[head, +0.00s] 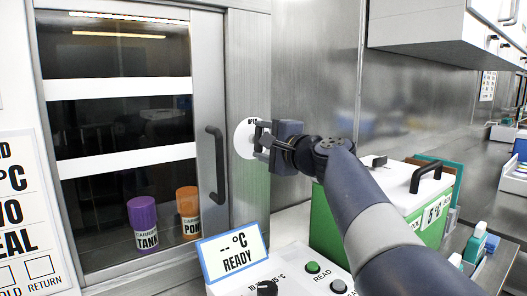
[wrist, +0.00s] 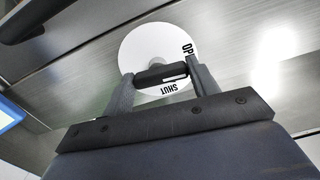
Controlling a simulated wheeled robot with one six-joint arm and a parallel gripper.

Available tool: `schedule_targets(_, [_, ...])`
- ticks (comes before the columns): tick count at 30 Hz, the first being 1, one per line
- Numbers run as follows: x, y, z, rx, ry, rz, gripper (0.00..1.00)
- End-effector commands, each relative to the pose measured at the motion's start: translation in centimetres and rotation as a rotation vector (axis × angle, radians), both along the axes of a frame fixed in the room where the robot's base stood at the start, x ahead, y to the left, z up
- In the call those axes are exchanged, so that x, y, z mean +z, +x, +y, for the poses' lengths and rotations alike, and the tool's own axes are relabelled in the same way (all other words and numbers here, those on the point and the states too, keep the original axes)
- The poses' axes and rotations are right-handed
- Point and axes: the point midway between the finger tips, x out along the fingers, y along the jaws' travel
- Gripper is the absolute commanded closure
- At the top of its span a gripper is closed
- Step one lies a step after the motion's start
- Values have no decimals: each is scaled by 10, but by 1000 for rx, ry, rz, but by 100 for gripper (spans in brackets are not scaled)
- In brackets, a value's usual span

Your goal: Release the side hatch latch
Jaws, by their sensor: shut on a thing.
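The side hatch latch is a dark knob (wrist: 160,76) on a round white dial (wrist: 146,50) marked OPEN and SHUT. In the head view the dial (head: 243,138) sits on the steel frame right of the glass door. My gripper (head: 262,138) reaches it from the right. In the wrist view my gripper (wrist: 162,82) has a finger at each end of the knob and is shut on it. The knob lies roughly crosswise in the wrist view. Part of the OPEN label is hidden by a finger, and the gripper covers much of the dial in the head view.
The glass door (head: 118,110) has a dark vertical handle (head: 216,165) close left of the dial. Purple (head: 143,222) and orange (head: 188,210) canisters stand behind the glass. A control box (head: 275,280) with a READY sign (head: 233,252) and a green case (head: 325,222) stand below my arm.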

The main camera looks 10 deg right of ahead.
Motion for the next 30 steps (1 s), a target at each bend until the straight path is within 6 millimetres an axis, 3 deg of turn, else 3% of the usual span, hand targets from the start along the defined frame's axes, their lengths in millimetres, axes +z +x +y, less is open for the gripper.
schedule_targets(23, [-1,0,1,2,-99,-38,66])
schedule_targets(24, [-1,0,1,2,-99,-38,42])
schedule_targets(30, [-1,0,1,1,-98,-38,26])
